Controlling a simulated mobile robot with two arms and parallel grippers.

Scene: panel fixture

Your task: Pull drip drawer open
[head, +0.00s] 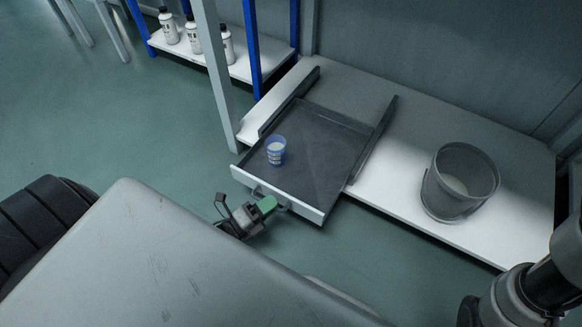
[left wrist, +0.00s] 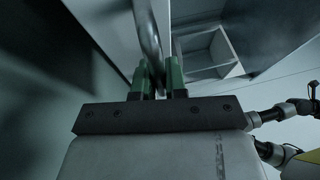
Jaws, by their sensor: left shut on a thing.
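The drip drawer (head: 318,160) is a dark flat tray with a pale front panel (head: 300,208), low on the white shelf between two dark side rails. It sticks out past the shelf's front edge, so it stands at least partly open. A blue patterned cup (head: 276,151) with pale contents stands upright on it, near the front left. My left gripper (head: 267,205), with green fingertips, is shut on the curved metal drawer handle (left wrist: 150,40), which runs between the fingers in the left wrist view (left wrist: 160,80). My right gripper is not clearly seen in either view.
A grey bucket (head: 440,195) stands on the white shelf (head: 405,215) to the right of the drawer. A grey post (head: 215,75) rises at the shelf's left corner. White bottles (head: 193,36) stand on a blue-framed rack behind. Green floor at left is clear.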

